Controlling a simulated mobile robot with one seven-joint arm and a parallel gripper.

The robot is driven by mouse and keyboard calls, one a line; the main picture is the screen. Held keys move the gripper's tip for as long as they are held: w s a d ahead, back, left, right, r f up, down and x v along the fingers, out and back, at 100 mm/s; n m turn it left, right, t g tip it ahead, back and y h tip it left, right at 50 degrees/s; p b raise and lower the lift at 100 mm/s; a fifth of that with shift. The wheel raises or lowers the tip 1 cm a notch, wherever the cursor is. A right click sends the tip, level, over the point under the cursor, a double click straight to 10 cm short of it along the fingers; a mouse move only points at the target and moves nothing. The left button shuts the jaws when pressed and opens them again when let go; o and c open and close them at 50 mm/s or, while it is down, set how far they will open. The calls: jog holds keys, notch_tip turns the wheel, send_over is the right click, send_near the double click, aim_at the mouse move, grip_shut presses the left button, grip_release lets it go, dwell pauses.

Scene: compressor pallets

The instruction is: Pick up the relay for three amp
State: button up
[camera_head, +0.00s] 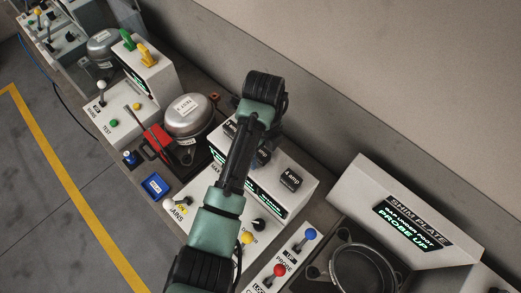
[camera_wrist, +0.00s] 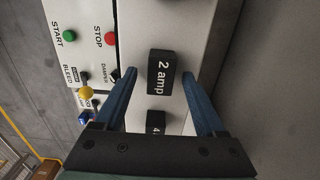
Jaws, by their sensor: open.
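Dark relay blocks stand in a row on a white console (camera_head: 309,190). The relay marked "4 amp" (camera_head: 291,179) is at its right end in the head view; a second one is mostly hidden behind my arm. A third relay (camera_head: 229,127) is at the left, its label unreadable. I see no block that reads three amp. In the wrist view, my gripper (camera_wrist: 159,74) is open, its two blue fingers on either side of the "2 amp" relay (camera_wrist: 161,72); I cannot tell whether they touch it. Below is a relay whose label starts with "4" (camera_wrist: 156,121).
The console front carries a red STOP button (camera_wrist: 110,38), a green START button (camera_wrist: 70,36) and a yellow knob (camera_wrist: 86,93). A shim plate station (camera_head: 385,190) stands right.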

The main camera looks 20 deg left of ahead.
grip_shut()
dwell(0.4)
